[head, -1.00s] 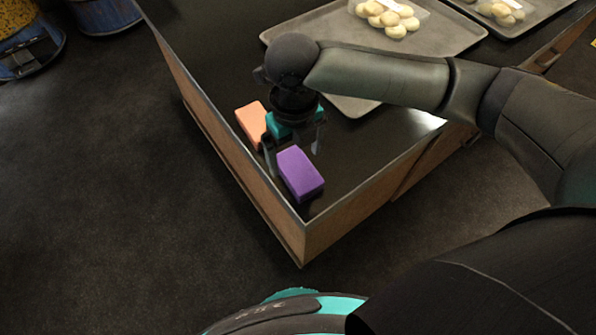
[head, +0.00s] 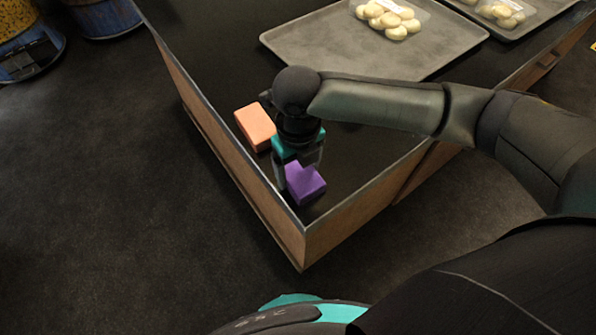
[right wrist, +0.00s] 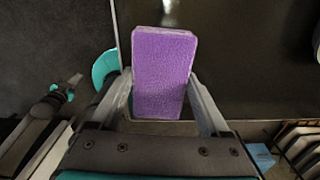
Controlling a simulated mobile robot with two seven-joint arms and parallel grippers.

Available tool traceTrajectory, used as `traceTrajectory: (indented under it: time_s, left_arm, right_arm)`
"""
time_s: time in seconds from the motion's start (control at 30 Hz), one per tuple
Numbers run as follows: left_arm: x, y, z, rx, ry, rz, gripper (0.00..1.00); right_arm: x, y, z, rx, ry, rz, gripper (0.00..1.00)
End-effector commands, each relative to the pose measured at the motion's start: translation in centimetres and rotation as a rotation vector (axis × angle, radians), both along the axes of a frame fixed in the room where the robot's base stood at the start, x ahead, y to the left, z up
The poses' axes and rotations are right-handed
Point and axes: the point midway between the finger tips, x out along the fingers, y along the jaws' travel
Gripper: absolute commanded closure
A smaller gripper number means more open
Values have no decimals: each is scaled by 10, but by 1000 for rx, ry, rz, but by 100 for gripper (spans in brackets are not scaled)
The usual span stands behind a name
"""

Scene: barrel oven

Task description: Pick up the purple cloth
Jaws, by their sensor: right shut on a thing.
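The purple cloth (head: 306,184) is a block-like rectangle at the near corner of the dark counter. My right gripper (head: 299,176) is over it from above, with a finger on either side. In the right wrist view the purple cloth (right wrist: 163,72) lies between the two fingers of the right gripper (right wrist: 163,98), which are shut on its sides. I cannot tell whether it is clear of the counter. Its far part in the head view is hidden by the gripper. My left gripper is not in view.
An orange block-like cloth (head: 255,126) lies just behind and left of the gripper. A grey tray (head: 310,45) with a pack of pale round pieces (head: 390,18) lies farther back. The counter's raised edge (head: 225,128) runs close on the left.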

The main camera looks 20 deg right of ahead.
Motion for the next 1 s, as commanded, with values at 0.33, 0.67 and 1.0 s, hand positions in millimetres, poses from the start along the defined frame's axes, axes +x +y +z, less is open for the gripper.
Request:
traceTrajectory:
  time_s: [0.33,0.67,1.0]
  left_arm:
    - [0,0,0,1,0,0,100]
    - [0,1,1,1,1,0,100]
    - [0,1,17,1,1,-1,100]
  right_arm:
    - [0,0,0,0,-1,0,74]
    - [0,0,4,0,-1,0,76]
    - [2,0,56,2,-6,0,76]
